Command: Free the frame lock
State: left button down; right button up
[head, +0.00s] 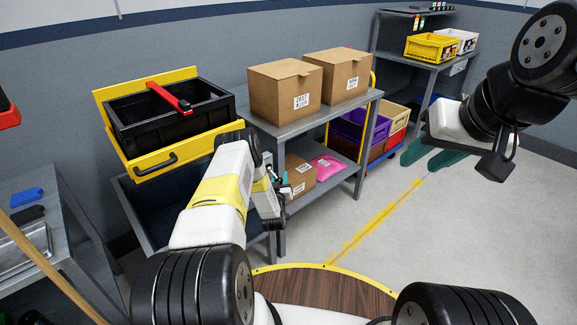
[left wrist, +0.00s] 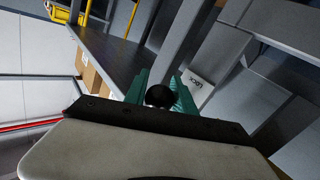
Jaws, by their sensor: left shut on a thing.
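In the left wrist view my left gripper's green fingers (left wrist: 160,92) are shut around a round black knob (left wrist: 160,96). A pale plate (left wrist: 197,88) with lettering that seems to read LOCK is just beside it. In the head view my left gripper (head: 284,180) is mostly hidden by its own wrist, beside the cart with the yellow frame; the knob cannot be made out there. The yellow frame (head: 190,152) sits tilted around a black crate (head: 150,134), with a red bar (head: 168,97) across its top and a black handle. My right gripper (head: 428,155) is open and empty at the right.
A grey cart (head: 340,110) holds two cardboard boxes on top, with another box and a pink bag (head: 328,168) below. Coloured bins (head: 365,130) stand behind it. A workbench (head: 30,185) is at the left. The floor at the right is clear, with a yellow line.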

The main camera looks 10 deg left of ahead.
pick_arm(q)
jog(key=shift+s+d+r+n+g+h, duration=0.15)
jog(key=shift+r+n+g+h, duration=0.6)
jog(key=shift+r+n+g, duration=0.6)
jog(key=shift+d+r+n+g+h, duration=0.1)
jog(key=shift+r+n+g+h, duration=0.8)
jog(key=shift+g, duration=0.65)
jog(key=shift+r+n, duration=0.1)
jog(key=shift+n, duration=0.25)
jog(key=c, duration=1.1)
grip_release()
jog(key=shift+o, duration=0.2)
jog(key=v, duration=0.7)
jog(key=shift+s+r, duration=0.15)
jog(key=shift+s, duration=0.2)
